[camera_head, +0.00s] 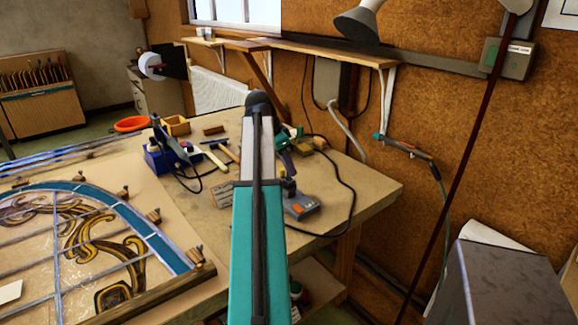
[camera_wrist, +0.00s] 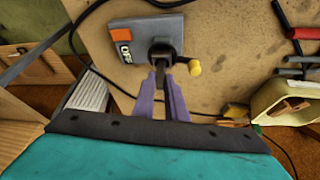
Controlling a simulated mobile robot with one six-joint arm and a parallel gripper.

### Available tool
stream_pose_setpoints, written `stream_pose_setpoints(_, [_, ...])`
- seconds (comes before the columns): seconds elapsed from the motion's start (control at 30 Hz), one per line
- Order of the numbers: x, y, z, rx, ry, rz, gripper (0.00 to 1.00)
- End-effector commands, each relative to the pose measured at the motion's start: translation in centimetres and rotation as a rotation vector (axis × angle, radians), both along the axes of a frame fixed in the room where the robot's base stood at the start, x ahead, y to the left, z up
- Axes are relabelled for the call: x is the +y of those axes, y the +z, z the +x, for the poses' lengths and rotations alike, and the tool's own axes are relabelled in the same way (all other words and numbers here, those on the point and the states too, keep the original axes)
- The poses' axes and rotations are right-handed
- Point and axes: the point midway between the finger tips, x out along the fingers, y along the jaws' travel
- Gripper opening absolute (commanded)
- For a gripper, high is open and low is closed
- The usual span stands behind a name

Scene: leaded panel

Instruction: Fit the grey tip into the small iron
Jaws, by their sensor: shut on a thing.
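My gripper (camera_wrist: 163,75) is shut on a narrow dark grey piece (camera_wrist: 166,61), which looks like the grey tip; the fingers hide most of it. It is over the near edge of a grey box (camera_wrist: 145,30) with an orange OFF label. A dark round part (camera_wrist: 162,47) is right at the held piece; it may be the small iron's end, and I cannot tell whether they touch. In the head view, the grey box (camera_head: 300,207) stands on the bench behind my arm, with my gripper (camera_head: 289,180) above it. I cannot make out the small iron clearly.
A blue stand (camera_head: 158,162) with an upright tool is at left on the bench (camera_head: 365,195). A black cable (camera_head: 345,180) loops right of the grey box. A leaded panel (camera_head: 90,240) lies at front left. A yellow knob-like part (camera_wrist: 195,68) is close beside my fingers.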

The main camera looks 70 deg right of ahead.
Motion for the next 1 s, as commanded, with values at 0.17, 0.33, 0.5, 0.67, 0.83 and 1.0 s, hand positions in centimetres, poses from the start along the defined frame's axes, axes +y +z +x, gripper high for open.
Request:
stream_pose_setpoints(0.17, [0.0, -0.3, 0.0, 0.000, 0.000, 0.000, 0.00])
stream_pose_setpoints(0.33, [0.0, -0.6, 0.0, 0.000, 0.000, 0.000, 0.00])
stream_pose_setpoints(0.5, [0.0, -0.9, 0.0, 0.000, 0.000, 0.000, 0.00])
stream_pose_setpoints(0.67, [0.0, -1.1, 0.0, -0.001, 0.000, -0.001, 0.00])
stream_pose_setpoints(0.83, [0.0, -1.1, 0.0, -0.001, 0.000, -0.001, 0.33])
stream_pose_setpoints(1.0, [0.0, -1.1, 0.0, 0.000, 0.000, 0.000, 0.33])
